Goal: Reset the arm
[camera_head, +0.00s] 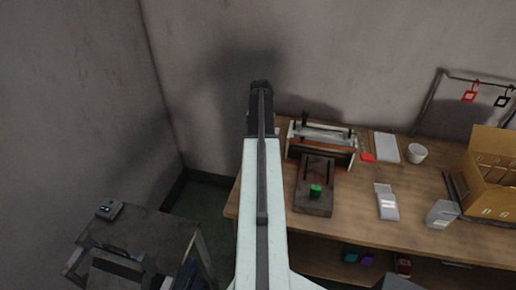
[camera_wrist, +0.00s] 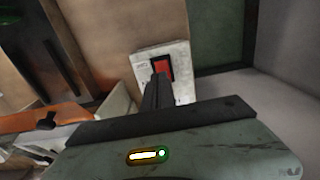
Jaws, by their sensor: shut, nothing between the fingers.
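My arm (camera_head: 262,200) reaches up from the bottom middle of the head view. My gripper (camera_head: 261,88) is at its far end, raised in front of the grey back wall, at the left end of the workbench. In the wrist view my gripper's dark fingers (camera_wrist: 160,72) are together, with nothing between them. Beyond them is a white plate with a red square (camera_wrist: 164,66), partly covered by the fingers. I cannot tell how far it is from the fingertips.
The wooden bench (camera_head: 350,220) holds a white-and-dark frame device (camera_head: 322,135), a dark fixture with a green piece (camera_head: 316,191), a white cup (camera_head: 417,152) and a cardboard box (camera_head: 490,180). A dark machine (camera_head: 150,235) stands lower left. Open floor shows between it and the bench.

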